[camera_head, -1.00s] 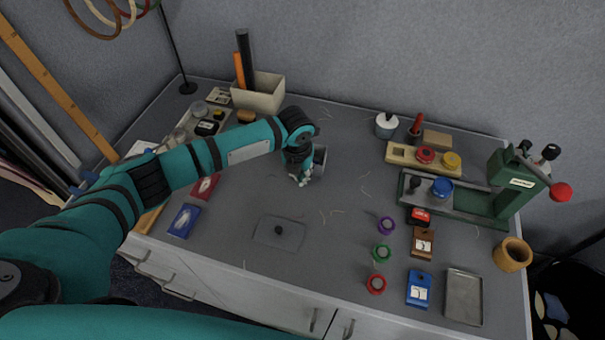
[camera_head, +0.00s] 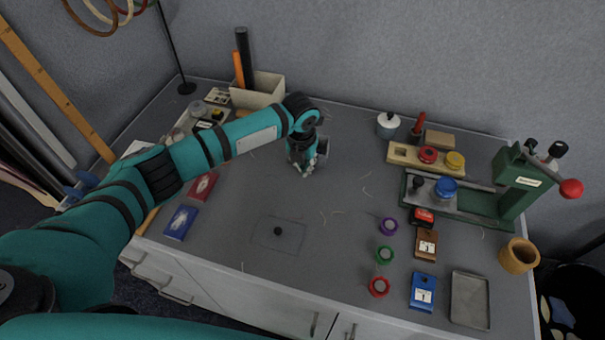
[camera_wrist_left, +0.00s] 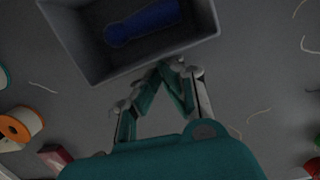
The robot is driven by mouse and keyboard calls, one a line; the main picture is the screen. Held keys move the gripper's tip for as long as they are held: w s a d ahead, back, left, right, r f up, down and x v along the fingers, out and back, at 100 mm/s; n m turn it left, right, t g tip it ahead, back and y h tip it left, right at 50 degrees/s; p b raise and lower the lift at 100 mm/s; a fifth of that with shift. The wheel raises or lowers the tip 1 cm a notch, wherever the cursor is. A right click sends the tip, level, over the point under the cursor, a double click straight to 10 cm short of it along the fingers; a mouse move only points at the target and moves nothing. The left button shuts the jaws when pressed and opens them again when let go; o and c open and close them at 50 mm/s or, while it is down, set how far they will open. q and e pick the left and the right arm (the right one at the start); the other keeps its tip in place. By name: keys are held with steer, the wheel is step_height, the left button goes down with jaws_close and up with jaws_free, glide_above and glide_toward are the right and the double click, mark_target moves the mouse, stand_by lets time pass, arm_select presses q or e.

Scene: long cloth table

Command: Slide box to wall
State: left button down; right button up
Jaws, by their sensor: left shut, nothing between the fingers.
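A grey open box (camera_head: 322,149) stands on the grey table, towards the back wall (camera_head: 350,60), with bare table between them. In the head view it is mostly hidden behind my left gripper (camera_head: 306,172). In the left wrist view the box (camera_wrist_left: 84,62) fills the top, with a blue object (camera_wrist_left: 140,22) lying inside. My left gripper (camera_wrist_left: 168,78) is shut and empty, fingertips low at the box's near side. They look very close to its wall; contact cannot be told for sure. My right gripper is not in view.
A cream bin (camera_head: 262,92) with tubes stands back left. A white jar (camera_head: 388,124), a wooden block with coloured caps (camera_head: 426,158) and a green press (camera_head: 515,185) stand to the right. The table behind the box looks clear.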

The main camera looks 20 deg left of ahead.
arm_select(q)
steer(key=shift+w+f+b, duration=0.1)
steer(key=shift+w+b, duration=2.45)
steer(key=shift+w, duration=0.3)
